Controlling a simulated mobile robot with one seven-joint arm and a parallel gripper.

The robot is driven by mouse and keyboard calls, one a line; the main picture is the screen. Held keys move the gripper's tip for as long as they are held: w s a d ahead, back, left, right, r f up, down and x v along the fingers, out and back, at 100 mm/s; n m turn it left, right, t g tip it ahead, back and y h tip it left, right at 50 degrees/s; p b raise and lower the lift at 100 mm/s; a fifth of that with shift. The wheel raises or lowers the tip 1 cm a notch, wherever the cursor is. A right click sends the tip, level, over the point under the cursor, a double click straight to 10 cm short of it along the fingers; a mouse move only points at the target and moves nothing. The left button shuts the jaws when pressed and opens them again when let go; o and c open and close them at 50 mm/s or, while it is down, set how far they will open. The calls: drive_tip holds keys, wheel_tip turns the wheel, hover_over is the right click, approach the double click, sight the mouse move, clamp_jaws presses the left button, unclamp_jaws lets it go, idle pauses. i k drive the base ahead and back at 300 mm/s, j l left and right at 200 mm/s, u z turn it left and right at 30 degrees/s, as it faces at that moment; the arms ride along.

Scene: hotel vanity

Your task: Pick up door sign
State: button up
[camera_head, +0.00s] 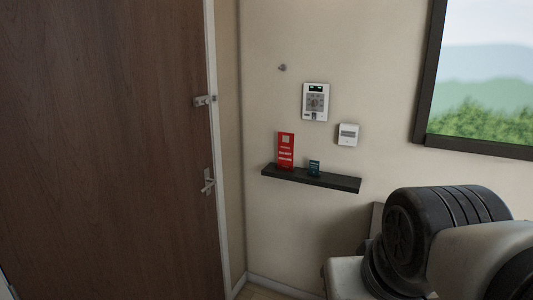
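A red upright sign with pale markings (286,151) stands at the left end of a dark wall shelf (311,179). It looks like the door sign. A smaller teal item (314,169) stands to its right on the same shelf, apart from it; its markings are too small to read. Part of my arm shows at the lower right, some way from the shelf. My gripper is not in the picture.
A brown door (105,150) with a lever handle (208,182) and latch (205,100) fills the left. Above the shelf are a wall panel (315,102), a small white box (348,134) and a hook (282,68). A framed picture (480,80) hangs at right.

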sight(285, 151)
drive_tip(key=i+j+u, duration=0.1)
drive_tip(key=i, duration=0.25)
drive_tip(key=i+j+u, duration=0.15)
drive_tip(key=i, duration=0.25)
drive_tip(key=i+j+u, duration=0.1)
drive_tip(key=i+j, duration=0.15)
drive_tip(key=i+z, duration=0.4)
drive_tip(key=i, duration=0.35)
drive_tip(key=i+j+z, duration=0.15)
drive_tip(key=i+z, duration=0.25)
drive_tip(key=i, duration=0.35)
drive_tip(key=i+l+u, duration=0.1)
drive_tip(key=i, duration=0.25)
drive_tip(key=i+l, duration=0.15)
drive_tip(key=i, duration=0.25)
drive_tip(key=j+u, duration=0.05)
